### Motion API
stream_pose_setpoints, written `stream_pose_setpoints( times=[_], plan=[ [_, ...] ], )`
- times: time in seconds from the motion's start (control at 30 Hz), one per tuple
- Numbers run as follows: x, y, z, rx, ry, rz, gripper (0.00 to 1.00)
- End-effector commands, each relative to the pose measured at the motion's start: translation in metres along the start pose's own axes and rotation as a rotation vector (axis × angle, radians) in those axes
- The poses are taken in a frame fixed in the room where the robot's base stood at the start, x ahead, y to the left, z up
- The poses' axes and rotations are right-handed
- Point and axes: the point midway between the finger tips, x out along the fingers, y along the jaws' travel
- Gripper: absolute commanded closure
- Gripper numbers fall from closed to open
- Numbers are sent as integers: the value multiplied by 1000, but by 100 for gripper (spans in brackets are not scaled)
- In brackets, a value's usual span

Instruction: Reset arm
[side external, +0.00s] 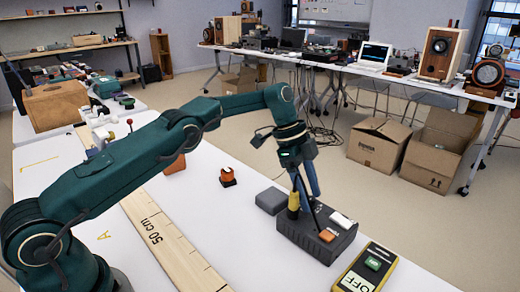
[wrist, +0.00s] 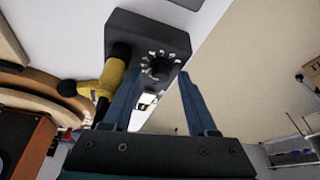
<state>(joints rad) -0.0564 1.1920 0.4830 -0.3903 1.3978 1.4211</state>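My gripper (side external: 308,192) points down over the dark grey box (side external: 300,236) on the white table. Its two blue fingers are spread apart with nothing visible between them in the wrist view (wrist: 160,82). A black knob with white marks around it (wrist: 159,68) shows on the box there, in line with the gap between the fingers. Whether the fingertips touch the box is unclear. A yellow and black plug-like part (side external: 293,205) stands upright at the box's left end, close to the fingers. The box also carries an orange button (side external: 327,236) and a white switch (side external: 342,219).
A yellow device with a green button and an "OFF" label (side external: 365,268) lies right of the box. A small grey block (side external: 271,200) and an orange-black piece (side external: 228,177) lie to its left. A wooden 50 cm ruler (side external: 165,235) runs along the table. Cardboard boxes (side external: 378,143) stand on the floor.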

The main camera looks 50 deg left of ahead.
Motion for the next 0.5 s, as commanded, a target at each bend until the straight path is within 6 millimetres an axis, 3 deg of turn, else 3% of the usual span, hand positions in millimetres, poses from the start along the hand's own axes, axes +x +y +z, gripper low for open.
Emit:
stream_pose_setpoints(
  times=[0.3,0.37,0.5],
  plan=[
    [-3,-1,-2,3,2,-8,42],
    [-10,-3,-6,12,6,-26,42],
    [-46,-6,-23,44,21,-93,42]
  ],
)
